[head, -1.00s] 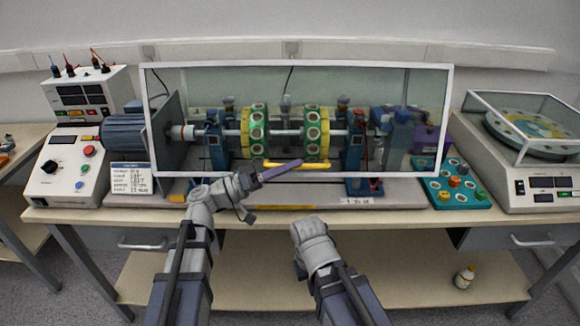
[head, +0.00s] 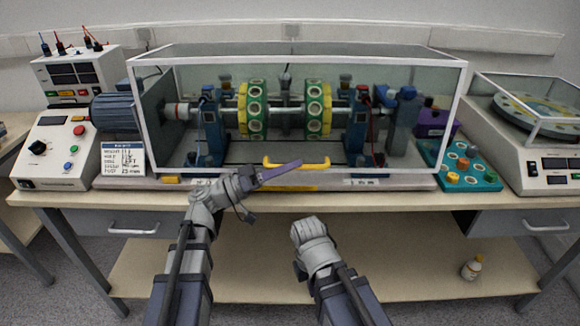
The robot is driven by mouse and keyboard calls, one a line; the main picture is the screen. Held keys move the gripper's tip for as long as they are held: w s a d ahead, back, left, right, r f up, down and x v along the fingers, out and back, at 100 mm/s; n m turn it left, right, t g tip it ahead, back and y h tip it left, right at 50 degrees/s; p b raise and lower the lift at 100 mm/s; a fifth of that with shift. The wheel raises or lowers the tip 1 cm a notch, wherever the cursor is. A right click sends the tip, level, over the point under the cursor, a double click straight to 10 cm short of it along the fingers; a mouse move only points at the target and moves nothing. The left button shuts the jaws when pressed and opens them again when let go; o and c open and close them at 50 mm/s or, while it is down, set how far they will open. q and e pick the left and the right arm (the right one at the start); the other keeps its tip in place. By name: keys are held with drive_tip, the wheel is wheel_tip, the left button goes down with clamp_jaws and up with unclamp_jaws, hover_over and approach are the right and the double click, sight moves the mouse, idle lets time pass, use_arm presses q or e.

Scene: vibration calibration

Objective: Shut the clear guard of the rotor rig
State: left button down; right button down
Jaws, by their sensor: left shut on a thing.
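The clear guard (head: 298,62) of the rotor rig is a see-through box with a white frame. It covers the shaft and the two green-and-yellow rotor discs (head: 318,108). Its front panel looks nearly upright, with its lower edge close to the base plate (head: 400,183); I cannot tell whether they touch. The yellow handle (head: 318,164) is low on the front panel. My left gripper (head: 292,167) is shut on this handle, its purple finger lying across it. My right arm is at the lower middle, away from the rig; its fingers do not show.
A control box (head: 58,150) and a blue motor (head: 118,112) are left of the guard. A teal tray of small parts (head: 470,168) and a balance machine (head: 540,150) stand to the right. A bottle (head: 471,268) is on the lower shelf.

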use_arm(q)
drive_tip(key=c, duration=0.8)
unclamp_jaws()
drive_tip(key=shift+c, duration=0.2)
drive_tip(key=b+v, duration=0.2)
drive_tip(key=v, duration=0.4)
drive_tip(key=shift+a+f, duration=0.2)
drive_tip(key=shift+a, duration=0.15)
drive_tip(key=shift+s+a+f, duration=0.1)
drive_tip(key=shift+s+a, duration=0.1)
drive_tip(key=shift+a, duration=0.3)
drive_tip(key=w+f+b+v, duration=0.1)
drive_tip(key=b+v, duration=0.2)
drive_tip(key=v, duration=0.6)
drive_tip(key=shift+w+r, duration=0.1)
